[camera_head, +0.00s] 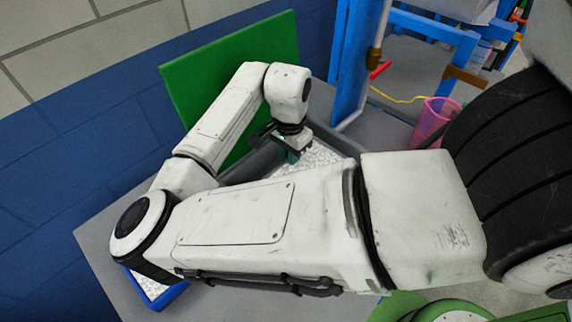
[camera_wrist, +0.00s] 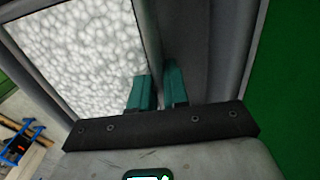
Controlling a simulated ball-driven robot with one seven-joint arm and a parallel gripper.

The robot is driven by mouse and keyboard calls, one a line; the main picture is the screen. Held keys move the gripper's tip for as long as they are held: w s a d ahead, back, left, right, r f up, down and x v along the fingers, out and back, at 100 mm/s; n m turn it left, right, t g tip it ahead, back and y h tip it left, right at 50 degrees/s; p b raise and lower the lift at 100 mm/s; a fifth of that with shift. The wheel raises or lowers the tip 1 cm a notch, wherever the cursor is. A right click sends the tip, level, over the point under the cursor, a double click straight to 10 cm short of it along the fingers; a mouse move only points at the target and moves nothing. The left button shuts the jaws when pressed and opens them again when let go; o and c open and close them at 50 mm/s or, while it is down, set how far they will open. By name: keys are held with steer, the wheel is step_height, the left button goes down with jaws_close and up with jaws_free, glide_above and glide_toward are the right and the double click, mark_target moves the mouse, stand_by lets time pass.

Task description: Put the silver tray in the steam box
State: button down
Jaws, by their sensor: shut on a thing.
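The silver tray (camera_head: 338,141) is a grey walled tray with a white, pebbled filling, partly hidden behind my arm in the head view. My gripper (camera_head: 292,153), with green fingers, points down at its wall. In the wrist view, my gripper (camera_wrist: 158,84) has one finger over the white filling and one on the darker grey side, shut on the grey wall (camera_wrist: 150,40) between them. I cannot tell from these frames whether the tray is lifted. I cannot clearly make out the steam box.
A green panel (camera_head: 235,75) stands upright behind my gripper. A blue box (camera_head: 172,297) with white filling is at lower left, partly hidden by my arm. A blue frame (camera_head: 352,50) and a pink bucket (camera_head: 432,118) are at the upper right. The grey tabletop (camera_head: 100,235) is bare at left.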

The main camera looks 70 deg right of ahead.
steer(key=shift+w+d+f, duration=0.25)
steer(key=shift+w+f, duration=0.25)
steer(key=shift+f, duration=1.75)
steer(key=shift+f, duration=0.1)
steer(key=c, duration=1.1)
jaws_free()
steer(key=shift+w, duration=0.1)
step_height(320, 180, up, 12)
steer(key=shift+d, duration=0.1)
